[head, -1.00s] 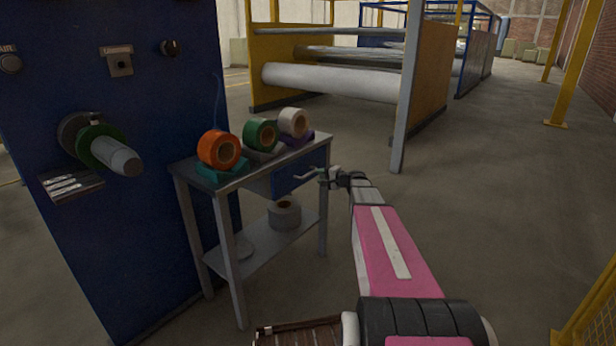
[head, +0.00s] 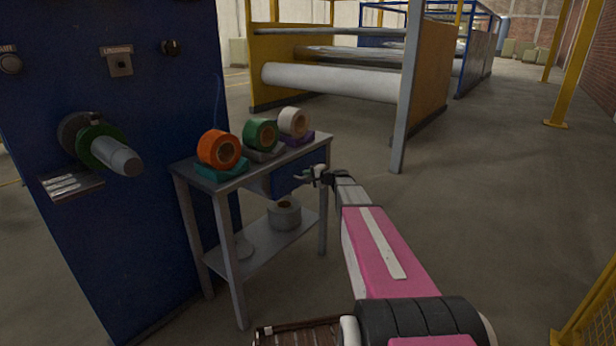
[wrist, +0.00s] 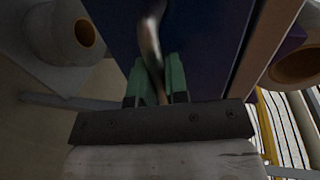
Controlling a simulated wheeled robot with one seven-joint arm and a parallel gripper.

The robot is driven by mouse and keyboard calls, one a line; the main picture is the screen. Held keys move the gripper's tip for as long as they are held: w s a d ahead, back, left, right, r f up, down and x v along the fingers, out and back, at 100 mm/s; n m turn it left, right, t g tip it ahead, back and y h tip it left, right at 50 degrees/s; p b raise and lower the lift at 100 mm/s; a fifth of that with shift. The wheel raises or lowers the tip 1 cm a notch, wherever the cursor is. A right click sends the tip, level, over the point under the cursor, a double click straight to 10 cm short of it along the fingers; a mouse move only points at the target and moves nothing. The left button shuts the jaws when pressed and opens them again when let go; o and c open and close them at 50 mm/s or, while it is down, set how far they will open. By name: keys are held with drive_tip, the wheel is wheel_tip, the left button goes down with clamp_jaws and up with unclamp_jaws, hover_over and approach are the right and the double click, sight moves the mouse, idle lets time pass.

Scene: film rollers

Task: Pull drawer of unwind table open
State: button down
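The unwind table (head: 192,172) is a grey metal stand with a lower shelf, left of centre in the head view. Its blue drawer (head: 288,183) faces right, under the tabletop; how far it stands out is hard to tell. The drawer's curved metal handle (wrist: 151,42) shows in the wrist view, running between my green fingertips. My gripper (head: 312,173) is at the drawer front; in the wrist view its fingers (wrist: 157,78) sit close on both sides of the handle and appear shut on it. The handle's far end is dark and blurred.
Orange (head: 218,149), green (head: 260,134) and white (head: 293,122) rolls stand on the tabletop. A grey roll (head: 284,214) lies on the lower shelf. A blue machine panel (head: 120,230) with a spindle (head: 118,158) is at left. The floor right of the table is open.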

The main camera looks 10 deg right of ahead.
drive_tip(key=f+v, duration=0.2)
drive_tip(key=v, duration=0.9)
drive_tip(key=f+v, duration=0.2)
drive_tip(key=v, duration=0.8)
drive_tip(key=shift+s+d+f, duration=0.2)
drive_tip(key=shift+s+d, duration=0.4)
drive_tip(key=shift+s, duration=0.05)
drive_tip(key=c, duration=1.1)
unclamp_jaws()
drive_tip(key=shift+c, duration=0.2)
drive_tip(key=v, duration=1.1)
drive_tip(key=shift+w, duration=0.1)
